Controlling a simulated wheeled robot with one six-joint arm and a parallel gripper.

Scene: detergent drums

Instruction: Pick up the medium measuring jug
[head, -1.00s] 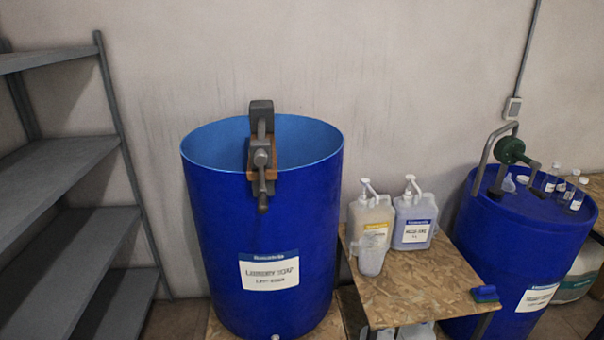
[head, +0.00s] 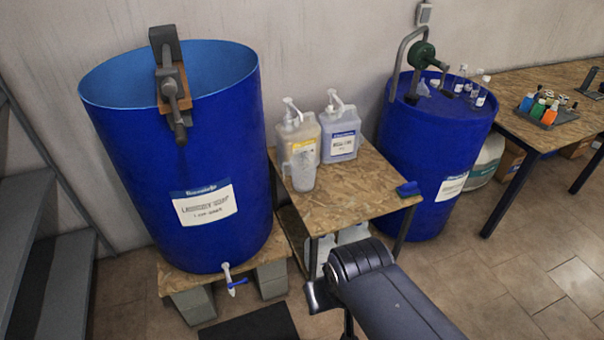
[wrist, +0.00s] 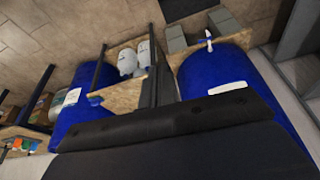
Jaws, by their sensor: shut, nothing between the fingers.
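A clear, pale measuring jug (head: 302,172) stands upright on the small wooden table (head: 350,203), in front of two pump bottles. It is the only jug I can make out clearly there, so I cannot compare its size. My gripper (wrist: 160,70) shows in the wrist view as dark fingers, shut and empty. My arm enters the head view at the lower right, in front of and below the table, well apart from the jug. The jug cannot be made out in the wrist view.
A yellow-labelled pump bottle (head: 298,136) and a blue-labelled one (head: 340,133) stand close behind the jug. The open blue drum (head: 190,150) rises left of the table; a closed drum (head: 438,135) stands right. A blue object (head: 409,188) lies at the table's right corner.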

